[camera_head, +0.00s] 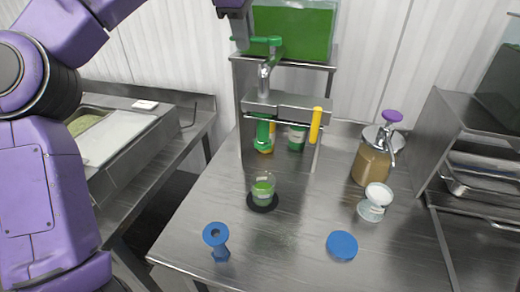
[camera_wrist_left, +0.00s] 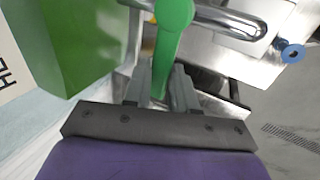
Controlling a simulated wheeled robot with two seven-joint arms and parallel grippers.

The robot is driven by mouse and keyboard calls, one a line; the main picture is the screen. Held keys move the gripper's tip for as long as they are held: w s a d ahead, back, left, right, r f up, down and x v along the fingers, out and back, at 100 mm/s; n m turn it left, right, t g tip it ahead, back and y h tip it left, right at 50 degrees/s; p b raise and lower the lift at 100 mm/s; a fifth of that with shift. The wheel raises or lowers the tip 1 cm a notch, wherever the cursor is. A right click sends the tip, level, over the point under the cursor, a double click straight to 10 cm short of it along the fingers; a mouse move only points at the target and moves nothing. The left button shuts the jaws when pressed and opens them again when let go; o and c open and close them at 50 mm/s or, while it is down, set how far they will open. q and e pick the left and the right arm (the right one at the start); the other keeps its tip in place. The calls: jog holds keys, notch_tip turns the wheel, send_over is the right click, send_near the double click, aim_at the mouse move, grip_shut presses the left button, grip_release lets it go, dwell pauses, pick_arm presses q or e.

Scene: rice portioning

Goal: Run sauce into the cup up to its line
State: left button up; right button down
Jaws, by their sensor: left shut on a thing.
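A small clear cup (camera_head: 263,188) holding green sauce stands on a black disc (camera_head: 262,204) on the steel table. A green tank (camera_head: 295,32) sits on the rack behind, with a metal tap (camera_head: 264,78) in front. The tap's green handle (camera_head: 262,40) points left; it also shows in the left wrist view (camera_wrist_left: 172,38). My left gripper (camera_head: 234,36) is shut on this handle, its fingers on either side in the left wrist view (camera_wrist_left: 163,84). I cannot make out the cup's line or a falling stream. My right gripper is out of view.
A blue ring-topped tool (camera_head: 216,238) and a blue disc (camera_head: 342,245) lie at the table's front. A brown-filled pump jar (camera_head: 373,162) and a white-filled cup (camera_head: 375,202) stand right. A yellow handle (camera_head: 316,126) sticks out from the rack. Steel shelves (camera_head: 470,150) bound the right.

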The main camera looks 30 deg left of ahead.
pick_arm(q)
jog(key=shift+s+f, duration=0.1)
jog(key=shift+f, duration=0.05)
jog(key=n, duration=0.1)
jog(key=s+n+y, duration=0.1)
jog(key=shift+s+d+n, duration=0.1)
jog(key=shift+d+n, duration=0.2)
jog(key=m+p, duration=0.1)
jog(key=w+m+h+p, duration=0.1)
jog(key=m+p, duration=0.1)
jog(key=shift+w+a, duration=0.25)
jog(key=shift+a, duration=0.1)
